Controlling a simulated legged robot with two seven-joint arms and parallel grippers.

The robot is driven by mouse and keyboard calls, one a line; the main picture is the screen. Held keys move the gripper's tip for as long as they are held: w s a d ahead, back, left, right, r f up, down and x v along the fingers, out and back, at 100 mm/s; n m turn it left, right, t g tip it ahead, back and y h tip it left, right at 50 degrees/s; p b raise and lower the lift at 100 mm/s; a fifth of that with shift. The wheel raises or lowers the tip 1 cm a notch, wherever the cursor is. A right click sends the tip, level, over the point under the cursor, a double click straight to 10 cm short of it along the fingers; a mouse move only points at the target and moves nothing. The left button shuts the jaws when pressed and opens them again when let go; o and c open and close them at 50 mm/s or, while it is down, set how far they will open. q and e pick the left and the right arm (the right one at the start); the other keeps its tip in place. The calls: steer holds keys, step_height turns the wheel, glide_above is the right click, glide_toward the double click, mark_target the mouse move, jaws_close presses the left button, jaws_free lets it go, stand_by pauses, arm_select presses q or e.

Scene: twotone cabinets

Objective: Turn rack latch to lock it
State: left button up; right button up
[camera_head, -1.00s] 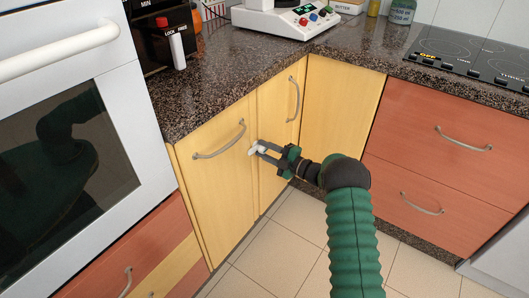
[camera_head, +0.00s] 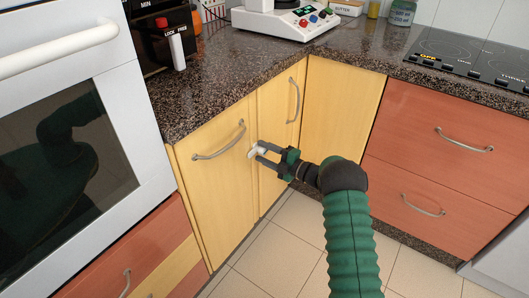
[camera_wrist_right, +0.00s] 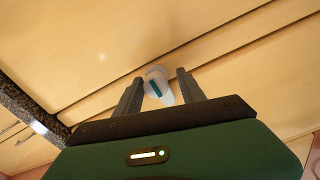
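A small white latch (camera_head: 254,152) sits at the edge between the two yellow cabinet doors. In the right wrist view the right gripper (camera_wrist_right: 159,88) is open, with small gaps showing beside the lever. I cannot tell if either finger touches it. My left gripper is not in view.
Yellow doors with a curved handle (camera_head: 220,142) stand beside the latch. An oven (camera_head: 150,130) is at left, red drawers (camera_head: 440,140) at right.

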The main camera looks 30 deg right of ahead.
steer(key=shift+r, duration=0.1)
steer(key=shift+d, duration=0.1)
steer(key=shift+s+d+r+p, duration=0.1)
steer(key=shift+s+d+p, duration=0.1)
steer(key=shift+s+p, duration=0.15)
steer(key=p+v, duration=0.4)
steer(key=v, duration=1.2)
steer(key=shift+a+p, duration=0.1)
steer(key=shift+p, duration=0.2)
